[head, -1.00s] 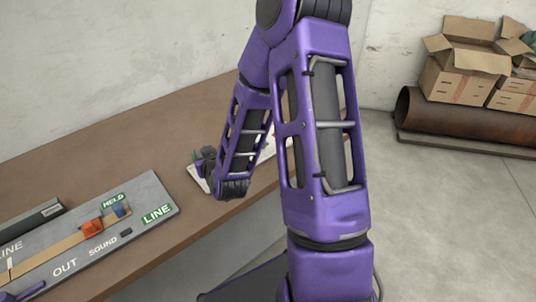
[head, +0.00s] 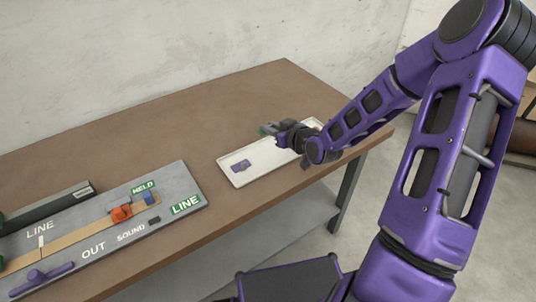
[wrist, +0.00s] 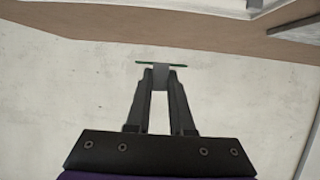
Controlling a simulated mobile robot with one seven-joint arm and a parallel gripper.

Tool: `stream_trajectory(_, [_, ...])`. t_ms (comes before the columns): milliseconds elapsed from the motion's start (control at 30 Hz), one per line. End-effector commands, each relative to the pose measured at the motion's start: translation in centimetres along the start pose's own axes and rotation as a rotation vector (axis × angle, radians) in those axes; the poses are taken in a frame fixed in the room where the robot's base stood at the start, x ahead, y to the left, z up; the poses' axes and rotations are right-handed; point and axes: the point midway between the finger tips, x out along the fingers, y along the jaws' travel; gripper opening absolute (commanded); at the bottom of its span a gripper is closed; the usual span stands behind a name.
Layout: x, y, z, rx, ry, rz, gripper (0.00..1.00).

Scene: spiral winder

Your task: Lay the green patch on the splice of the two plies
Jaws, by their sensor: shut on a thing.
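The green patch (wrist: 161,66) shows edge-on in the wrist view as a thin strip at the fingertips. A small grey block joins it to my gripper (wrist: 161,77), which is shut on that. In the head view my gripper (head: 273,130) is raised near the far side of the white tray, far right of the plies. The tan plies (head: 84,236) lie as a strip along the grey board (head: 178,182) at left. A thin pale line (head: 41,243) crosses the strip; I cannot tell whether it is the splice.
The white tray (head: 236,182) holds a small purple piece (head: 240,165). An orange block (head: 121,212) and a blue block (head: 149,198) sit on the strip. A purple handle (head: 40,279) lies on the board's front. Brown table between board and tray is clear.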

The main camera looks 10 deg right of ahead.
Motion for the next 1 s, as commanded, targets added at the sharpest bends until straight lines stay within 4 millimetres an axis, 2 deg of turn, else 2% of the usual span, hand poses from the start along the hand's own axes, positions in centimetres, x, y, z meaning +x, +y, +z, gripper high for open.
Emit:
stream_trajectory(300, [1.9, -0.1, 4.7, 0.004, -0.002, -0.001, 0.00])
stream_trajectory(467, [2.4, 0.0, 5.7, 0.002, 0.000, 0.000, 0.00])
stream_trajectory(700, [3.6, -0.1, 8.7, 0.002, -0.001, 0.000, 0.00])
stream_trajectory(1000, [3.7, -0.1, 8.9, 0.000, 0.000, 0.000, 0.00])
